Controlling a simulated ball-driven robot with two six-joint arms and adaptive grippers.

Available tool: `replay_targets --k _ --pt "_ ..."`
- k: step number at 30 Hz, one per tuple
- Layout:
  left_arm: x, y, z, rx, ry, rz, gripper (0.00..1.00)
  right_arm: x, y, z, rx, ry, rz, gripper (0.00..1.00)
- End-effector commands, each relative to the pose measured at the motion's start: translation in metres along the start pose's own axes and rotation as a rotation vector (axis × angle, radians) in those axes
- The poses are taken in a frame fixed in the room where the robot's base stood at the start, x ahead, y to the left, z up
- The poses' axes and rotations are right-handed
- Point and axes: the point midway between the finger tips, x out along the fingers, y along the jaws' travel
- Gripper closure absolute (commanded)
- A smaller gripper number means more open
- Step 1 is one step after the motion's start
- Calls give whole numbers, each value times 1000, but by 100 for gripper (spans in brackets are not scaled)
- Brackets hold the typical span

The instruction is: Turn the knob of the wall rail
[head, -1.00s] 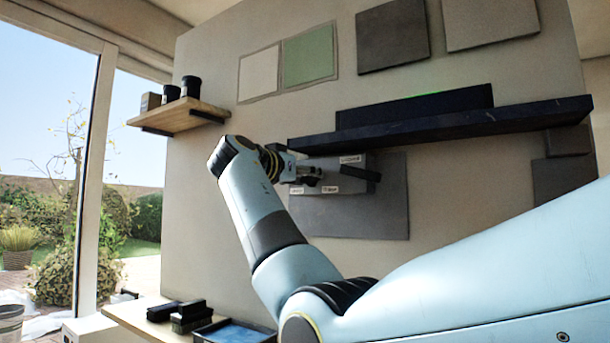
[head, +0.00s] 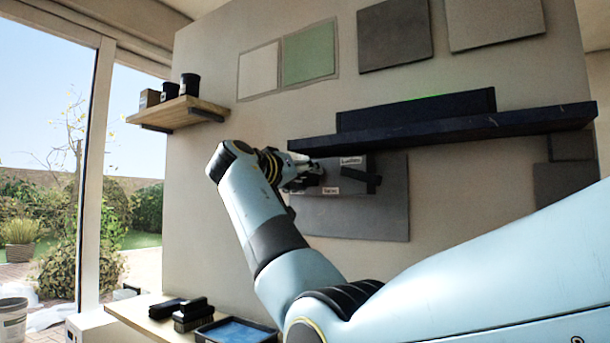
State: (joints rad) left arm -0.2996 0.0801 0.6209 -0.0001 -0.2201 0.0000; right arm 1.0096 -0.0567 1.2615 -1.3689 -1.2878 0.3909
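The wall rail (head: 450,129) is a long dark bar across the wall on the right. Below its left part is a grey box (head: 352,170) with small white labels and a dark bar-shaped piece (head: 366,183) on its right side. My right gripper (head: 312,180) is at the left side of this box, seen small and from behind. Its fingers overlap dark parts there, so I cannot tell whether they are open or touch a knob. The knob itself is not clearly visible. My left gripper is not in view.
A dark block (head: 418,110) with a thin green line stands on the rail. A grey panel (head: 380,222) is behind the box. A wooden shelf (head: 205,112) with dark jars is at left. A bench (head: 140,318) holds black brushes and a blue tray (head: 238,331).

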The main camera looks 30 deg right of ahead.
Motion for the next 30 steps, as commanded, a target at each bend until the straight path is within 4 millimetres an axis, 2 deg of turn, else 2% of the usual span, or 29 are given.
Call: replay_targets --k 1,5,6,13,16,20,27,30 --pt "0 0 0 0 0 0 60 0 0 0 1 1 -1 53" --pt "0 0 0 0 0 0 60 0 0 0 1 1 0 36" --pt "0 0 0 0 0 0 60 0 0 0 1 1 0 35" --pt "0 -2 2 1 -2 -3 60 -1 0 0 2 1 0 35" --pt "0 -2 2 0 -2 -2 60 -7 -1 0 3 1 -1 35" --pt "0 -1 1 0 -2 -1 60 -29 -1 0 4 0 -4 35" --pt "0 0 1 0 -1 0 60 -83 -2 0 3 -1 -6 35" --pt "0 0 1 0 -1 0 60 -101 -1 0 2 -1 -4 35"
